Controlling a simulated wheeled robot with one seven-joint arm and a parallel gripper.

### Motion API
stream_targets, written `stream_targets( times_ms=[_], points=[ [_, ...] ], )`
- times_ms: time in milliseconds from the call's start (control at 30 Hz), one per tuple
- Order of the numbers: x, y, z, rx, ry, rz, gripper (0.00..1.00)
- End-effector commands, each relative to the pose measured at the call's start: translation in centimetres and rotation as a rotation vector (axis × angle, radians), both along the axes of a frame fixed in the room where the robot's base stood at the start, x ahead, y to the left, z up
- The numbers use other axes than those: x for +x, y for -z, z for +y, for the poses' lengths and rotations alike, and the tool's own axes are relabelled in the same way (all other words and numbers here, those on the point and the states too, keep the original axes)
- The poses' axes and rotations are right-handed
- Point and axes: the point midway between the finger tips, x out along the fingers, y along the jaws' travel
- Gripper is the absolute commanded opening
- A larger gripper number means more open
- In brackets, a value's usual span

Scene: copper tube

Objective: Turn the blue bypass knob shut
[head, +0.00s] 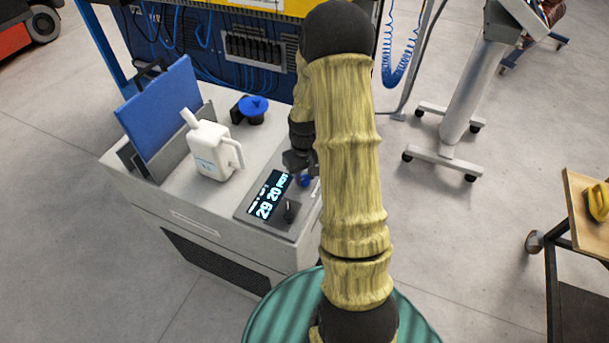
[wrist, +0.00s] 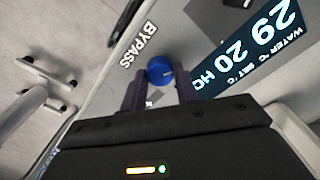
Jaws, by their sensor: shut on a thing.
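The blue bypass knob (wrist: 160,71) sits on the grey panel near the printed word BYPASS in the wrist view. It also shows in the head view (head: 305,181), partly hidden by my arm. My gripper (wrist: 160,84) has its two dark fingers on either side of the knob and is shut on it. A pale mark shows on the knob's face. In the head view my gripper (head: 298,163) reaches down to the panel from behind my yellow-sleeved arm.
The panel's display (head: 269,195) reads 29 and 20, with a black knob (head: 290,211) beside it. A white jug (head: 212,150), a blue board (head: 160,112) and a blue round cap (head: 253,107) stand on the cabinet top left of the arm.

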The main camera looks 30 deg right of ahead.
Motion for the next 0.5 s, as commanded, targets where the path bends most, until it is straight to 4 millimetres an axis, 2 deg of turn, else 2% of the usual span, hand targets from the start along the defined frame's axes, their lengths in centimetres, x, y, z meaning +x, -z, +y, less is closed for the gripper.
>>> stream_targets(
  times_ms=[500],
  points=[
    [-0.08, -0.02, 0.01, 0.000, 0.490, 0.003, 0.08]
  ],
)
